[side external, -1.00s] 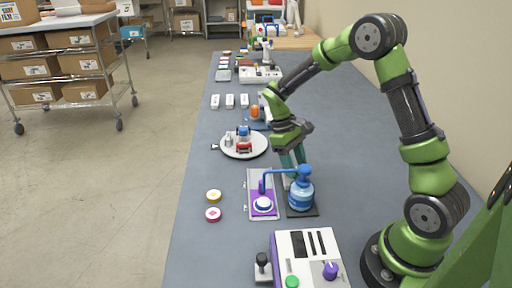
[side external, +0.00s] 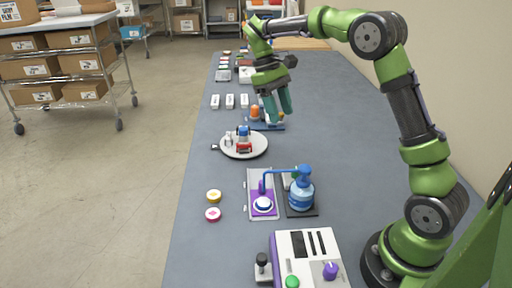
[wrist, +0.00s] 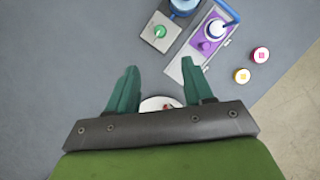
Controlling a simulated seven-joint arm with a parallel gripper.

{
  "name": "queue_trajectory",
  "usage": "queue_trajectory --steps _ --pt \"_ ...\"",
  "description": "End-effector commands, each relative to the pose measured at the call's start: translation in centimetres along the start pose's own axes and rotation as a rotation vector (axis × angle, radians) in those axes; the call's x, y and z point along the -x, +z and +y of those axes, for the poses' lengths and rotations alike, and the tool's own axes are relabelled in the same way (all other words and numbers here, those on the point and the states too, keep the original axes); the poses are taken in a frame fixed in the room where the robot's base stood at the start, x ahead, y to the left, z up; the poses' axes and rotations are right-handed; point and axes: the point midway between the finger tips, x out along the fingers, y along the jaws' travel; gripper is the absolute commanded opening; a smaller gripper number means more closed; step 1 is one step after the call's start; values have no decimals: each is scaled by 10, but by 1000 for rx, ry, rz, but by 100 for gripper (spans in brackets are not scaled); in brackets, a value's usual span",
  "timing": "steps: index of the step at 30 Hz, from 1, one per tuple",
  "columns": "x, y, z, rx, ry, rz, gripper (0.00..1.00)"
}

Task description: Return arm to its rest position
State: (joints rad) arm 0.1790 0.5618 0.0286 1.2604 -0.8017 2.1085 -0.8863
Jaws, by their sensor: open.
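My gripper (side external: 279,106) is raised above the blue-grey table (side external: 345,150) in the side view, with its teal fingers pointing down. It is open and empty.
Below stand a blue pump bottle (side external: 301,194), a purple-and-grey plate fixture (side external: 262,200), a round white tray (side external: 243,151) with small items, and two round tins (side external: 213,196). A white-purple machine (side external: 308,262) is nearest. The table's right side is largely clear.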

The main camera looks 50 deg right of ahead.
Motion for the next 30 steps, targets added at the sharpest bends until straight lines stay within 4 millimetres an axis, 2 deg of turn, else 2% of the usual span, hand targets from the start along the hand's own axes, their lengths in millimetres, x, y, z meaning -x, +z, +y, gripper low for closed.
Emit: queue_trajectory --steps 11,14,16,23,30 --pt "-2 -5 4 -36 18 23 51" --pt "-17 -8 4 -66 22 42 51" --pt "-20 -3 -1 -90 21 90 51" --pt "-16 36 -33 -181 -30 320 51" --pt "-16 94 -74 -289 -157 607 51"
